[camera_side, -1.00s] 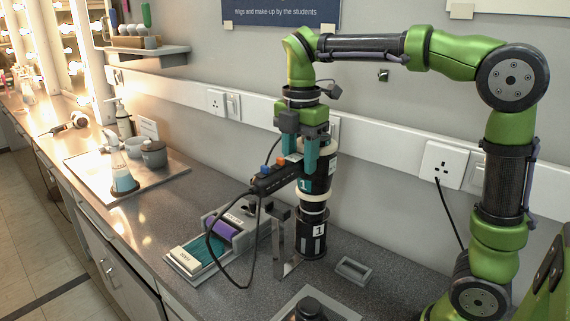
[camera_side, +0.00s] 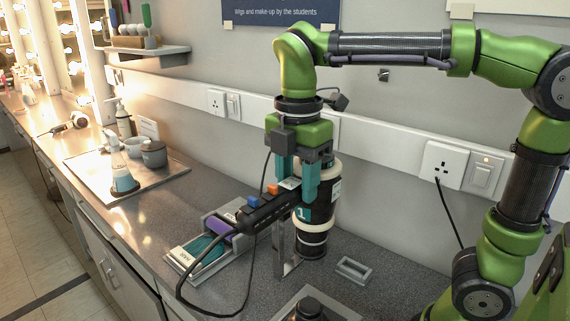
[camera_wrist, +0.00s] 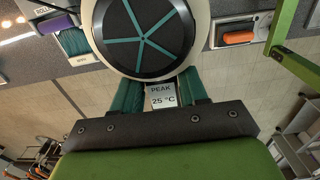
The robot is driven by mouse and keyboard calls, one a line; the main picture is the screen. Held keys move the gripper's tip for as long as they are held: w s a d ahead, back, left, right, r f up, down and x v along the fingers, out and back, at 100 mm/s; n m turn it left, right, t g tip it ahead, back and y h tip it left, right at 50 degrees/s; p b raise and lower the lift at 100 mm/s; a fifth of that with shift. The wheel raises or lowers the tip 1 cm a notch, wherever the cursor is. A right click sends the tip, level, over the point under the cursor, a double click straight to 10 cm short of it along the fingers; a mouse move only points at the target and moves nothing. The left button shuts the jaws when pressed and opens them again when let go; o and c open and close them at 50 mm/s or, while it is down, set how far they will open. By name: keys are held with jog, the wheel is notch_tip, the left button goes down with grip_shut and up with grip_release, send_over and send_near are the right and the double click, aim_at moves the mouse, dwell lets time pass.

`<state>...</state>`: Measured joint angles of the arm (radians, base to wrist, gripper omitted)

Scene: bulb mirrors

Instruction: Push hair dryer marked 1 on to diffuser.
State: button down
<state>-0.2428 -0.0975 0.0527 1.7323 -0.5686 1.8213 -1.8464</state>
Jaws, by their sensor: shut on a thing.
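The hair dryer marked 1 (camera_side: 320,190) stands upright in the side view, its black body banded with cream and teal. Its dark handle with blue and orange switches (camera_side: 268,206) sticks out to the left. My gripper (camera_side: 297,190) is shut on the handle, teal fingers pointing down. The wrist view shows the dryer's round rear grille (camera_wrist: 146,35) and a small plate reading "PEAK 25 °C" (camera_wrist: 162,96) between the fingers.
A grey stand with a purple roll and teal pad (camera_side: 205,248) is at left, and a metal bracket (camera_side: 287,265) stands close by the dryer. A small grey frame (camera_side: 353,269) lies at right. The cable loops at left.

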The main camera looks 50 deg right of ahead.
jog(key=s+a, duration=0.1)
jog(key=a, duration=0.1)
jog(key=s+a, duration=0.3)
jog(key=a, duration=0.2)
jog(key=shift+s+r, duration=0.4)
notch_tip(320, 180, down, 6)
jog(key=shift+s+a+f, duration=0.1)
jog(key=shift+f, duration=1.15)
dwell(0.9)
notch_tip(320, 180, up, 8)
jog(key=shift+f, duration=0.2)
dwell(0.7)
jog(key=shift+f, duration=0.1)
